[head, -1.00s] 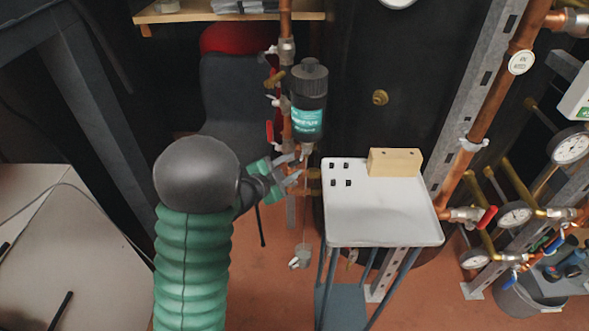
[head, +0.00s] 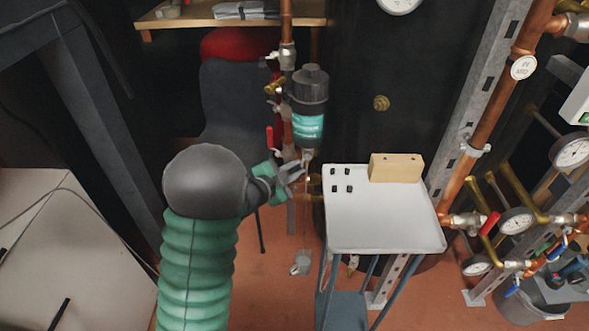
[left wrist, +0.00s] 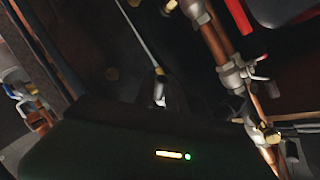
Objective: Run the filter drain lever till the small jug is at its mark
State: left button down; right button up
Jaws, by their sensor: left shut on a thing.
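The filter (head: 309,105) is a dark canister with a teal label on the copper pipe, in the middle of the head view. My left gripper (head: 301,167) is just under it, shut on the drain lever at the filter's bottom; the fingers hide most of the lever. The small jug (head: 301,263) is below, near floor height. A thin pale vertical line runs from under the filter down to the jug; I cannot tell whether it is water. The jug's mark and level are too small to read. My right gripper is not in view.
A white-topped stand (head: 380,225) with a wooden block (head: 396,167) and small black pieces is right of the filter. Copper pipes, gauges (head: 571,151) and valves fill the right side. A dark chair (head: 232,95) stands behind. The left wrist view is dark, with pipework (left wrist: 222,60).

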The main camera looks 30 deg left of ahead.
pick_arm(q)
jog(key=m+p, duration=0.1)
jog(key=p, duration=0.1)
jog(key=r+g+y+p, duration=0.1)
jog(key=p, duration=0.1)
jog(key=shift+s+a+r+m+g, duration=0.15)
jog(key=shift+r+m+g, duration=0.15)
jog(key=shift+m, duration=0.1)
jog(key=shift+a+f, duration=0.1)
jog(key=shift+f, duration=0.15)
jog(key=c, duration=1.4)
grip_release()
jog(key=shift+r, duration=0.1)
jog(key=shift+s+r, duration=0.1)
jog(key=shift+s, duration=0.1)
jog(key=b+v, duration=0.1)
jog(key=v, duration=0.4)
jog(key=b+v, duration=0.1)
jog(key=v, duration=0.5)
jog(key=b+v, duration=0.1)
jog(key=v, duration=0.4)
jog(key=shift+s+d+r+b, duration=0.1)
jog(key=shift+d+r+b, duration=0.15)
jog(key=shift+d+b, duration=0.1)
